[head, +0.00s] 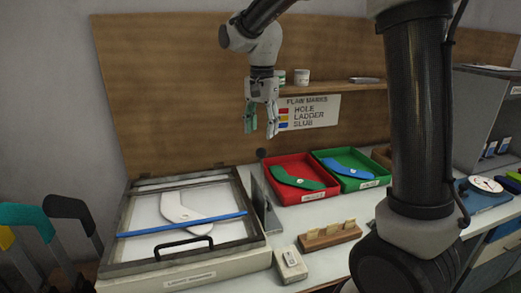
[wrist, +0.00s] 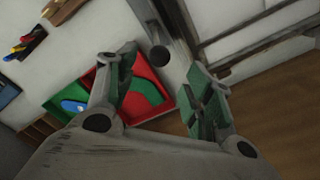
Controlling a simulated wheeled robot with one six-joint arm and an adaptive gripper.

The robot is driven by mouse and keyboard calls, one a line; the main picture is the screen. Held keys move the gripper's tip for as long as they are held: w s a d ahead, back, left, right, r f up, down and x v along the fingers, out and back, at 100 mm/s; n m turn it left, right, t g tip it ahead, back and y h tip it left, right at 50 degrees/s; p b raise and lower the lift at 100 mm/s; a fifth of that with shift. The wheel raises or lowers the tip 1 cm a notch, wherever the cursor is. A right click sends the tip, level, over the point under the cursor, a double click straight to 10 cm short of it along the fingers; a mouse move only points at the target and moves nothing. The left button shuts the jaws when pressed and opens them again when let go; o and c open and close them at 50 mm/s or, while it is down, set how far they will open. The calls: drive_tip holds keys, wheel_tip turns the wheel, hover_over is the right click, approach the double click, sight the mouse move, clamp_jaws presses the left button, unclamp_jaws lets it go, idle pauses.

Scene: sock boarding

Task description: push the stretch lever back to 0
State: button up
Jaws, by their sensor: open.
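A dark round knob (head: 261,153), which looks like the end of the stretch lever, stands at the back right corner of the boarding frame (head: 110,268). It also shows in the wrist view (wrist: 160,57). The lever's shaft and any 0 mark cannot be made out. My gripper (head: 261,130) is open and empty, pointing down, and appears above the knob in the head view. In the wrist view its two green-padded fingers (wrist: 163,68) are spread, with the knob between them in the picture. I cannot tell the height gap; no contact shows.
A white sock form (head: 180,208) lies in the frame under a blue bar (head: 185,224). A thin grey upright plate (head: 266,208) stands right of the frame. A red tray (head: 281,198) and green tray (head: 366,183) hold sock shapes. A wooden block (head: 330,236) stands in front.

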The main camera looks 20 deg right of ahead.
sight(261, 149)
wheel_tip(261, 149, down, 8)
drive_tip(key=shift+r, duration=0.25)
drive_tip(key=shift+c, duration=0.4)
clamp_jaws()
